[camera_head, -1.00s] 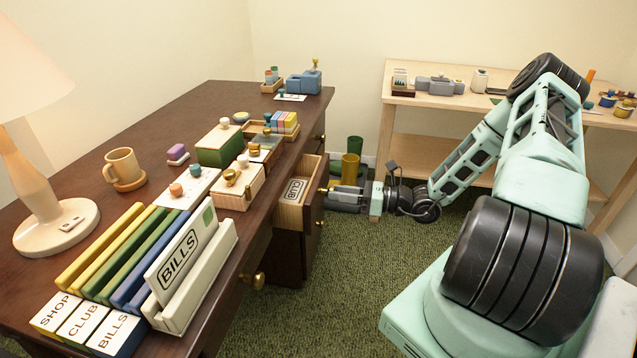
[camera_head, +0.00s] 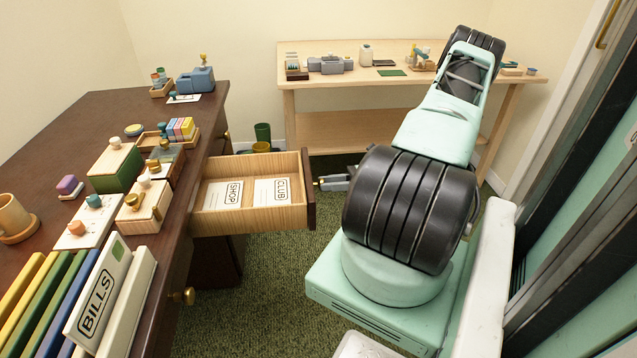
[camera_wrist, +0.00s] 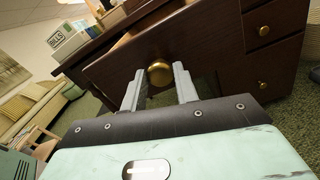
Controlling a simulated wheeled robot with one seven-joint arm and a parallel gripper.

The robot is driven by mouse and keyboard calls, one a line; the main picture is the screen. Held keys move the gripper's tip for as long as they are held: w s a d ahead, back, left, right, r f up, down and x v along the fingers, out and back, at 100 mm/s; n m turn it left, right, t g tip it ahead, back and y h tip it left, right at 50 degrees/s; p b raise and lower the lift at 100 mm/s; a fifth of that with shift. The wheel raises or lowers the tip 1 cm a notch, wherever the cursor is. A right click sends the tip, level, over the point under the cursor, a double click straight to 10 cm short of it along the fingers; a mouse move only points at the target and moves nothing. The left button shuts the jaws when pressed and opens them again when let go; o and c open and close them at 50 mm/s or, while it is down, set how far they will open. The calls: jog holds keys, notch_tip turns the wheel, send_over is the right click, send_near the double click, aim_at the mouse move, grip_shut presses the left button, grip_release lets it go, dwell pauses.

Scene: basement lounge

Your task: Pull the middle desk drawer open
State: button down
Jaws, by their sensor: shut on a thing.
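The middle drawer (camera_head: 250,222) of the dark brown desk (camera_head: 60,130) stands well out from the desk in the head view. It has light wood sides, a dark front and two cards inside, SHOP (camera_head: 224,195) and CLUB (camera_head: 272,191). My gripper (camera_head: 328,183) is at the brass knob on the drawer's front, partly hidden by my arm. In the wrist view, the two fingers of my gripper (camera_wrist: 158,84) are on either side of the round brass knob (camera_wrist: 159,73), shut on it, with the dark drawer front (camera_wrist: 112,70) behind.
Another knob (camera_head: 185,296) is on the desk's nearer front. The desktop holds boxes, a mug (camera_head: 14,218) and a BILLS holder (camera_head: 98,290). A light wood table (camera_head: 390,97) stands behind my arm. A green bin (camera_head: 262,132) is beyond the drawer. Green carpet (camera_head: 265,290) lies clear below it.

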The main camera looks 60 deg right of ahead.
jog(key=shift+s+d, duration=0.1)
dwell(0.3)
jog(key=c, duration=1.1)
grip_release()
jog(key=shift+o, duration=0.2)
jog(key=shift+s+d, duration=0.1)
jog(key=v, duration=1.7)
jog(key=shift+b, duration=0.3)
jog(key=shift+s, duration=0.1)
